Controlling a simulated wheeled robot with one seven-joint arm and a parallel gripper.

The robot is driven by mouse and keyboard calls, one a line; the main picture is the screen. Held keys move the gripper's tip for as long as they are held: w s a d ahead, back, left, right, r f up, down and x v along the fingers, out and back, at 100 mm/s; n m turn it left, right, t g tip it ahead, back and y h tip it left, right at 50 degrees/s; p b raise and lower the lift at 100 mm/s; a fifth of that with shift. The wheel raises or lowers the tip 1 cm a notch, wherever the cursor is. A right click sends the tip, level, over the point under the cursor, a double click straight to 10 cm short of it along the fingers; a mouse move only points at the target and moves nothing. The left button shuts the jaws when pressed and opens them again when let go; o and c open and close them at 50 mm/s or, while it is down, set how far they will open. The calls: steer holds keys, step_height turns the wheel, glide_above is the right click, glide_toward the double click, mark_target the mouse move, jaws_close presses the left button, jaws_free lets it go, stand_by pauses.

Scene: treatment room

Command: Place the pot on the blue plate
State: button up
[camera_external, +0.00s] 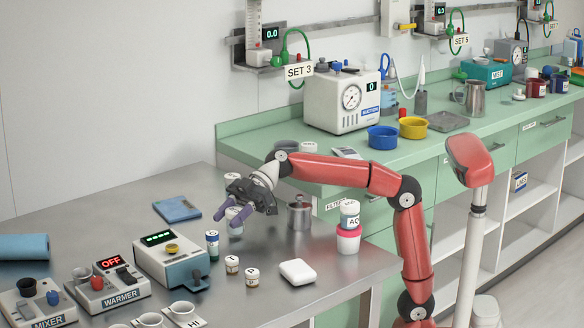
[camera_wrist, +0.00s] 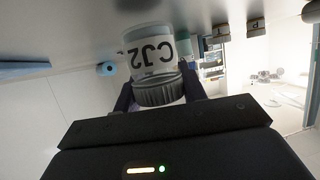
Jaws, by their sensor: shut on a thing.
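The pot in my gripper (camera_external: 229,210) is a small clear-white jar (camera_wrist: 152,56) with the upside-down label "CJ2" and a grey ribbed lid. In the external view the pot (camera_external: 236,228) shows partly behind the purple fingers, over the steel table. The gripper is shut on it near the lid; whether its base touches the table I cannot tell. The blue plate (camera_external: 171,207) lies flat on the table to the left of the gripper, towards the wall, apart from the pot. A blue flat shape at the left of the wrist view may be the plate.
A digital device (camera_external: 165,262) and warmer (camera_external: 108,286) are at front left. Table between gripper and plate looks clear.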

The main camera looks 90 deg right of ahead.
step_height(320, 180, up, 18)
steer(key=p, duration=0.8)
steer(key=m+t+h+p, duration=0.2)
steer(key=m+t+h, duration=0.2)
steer(key=m, duration=0.1)
glide_above(171, 208)
step_height(171, 208, down, 14)
steer(key=shift+a+r, duration=0.1)
steer(key=shift+r, duration=0.1)
steer(key=shift+f, duration=2)
steer(key=shift+b, duration=0.3)
steer(key=shift+f, duration=0.2)
steer(key=o, duration=1.1)
steer(key=shift+c, duration=0.2)
steer(key=shift+r, duration=0.15)
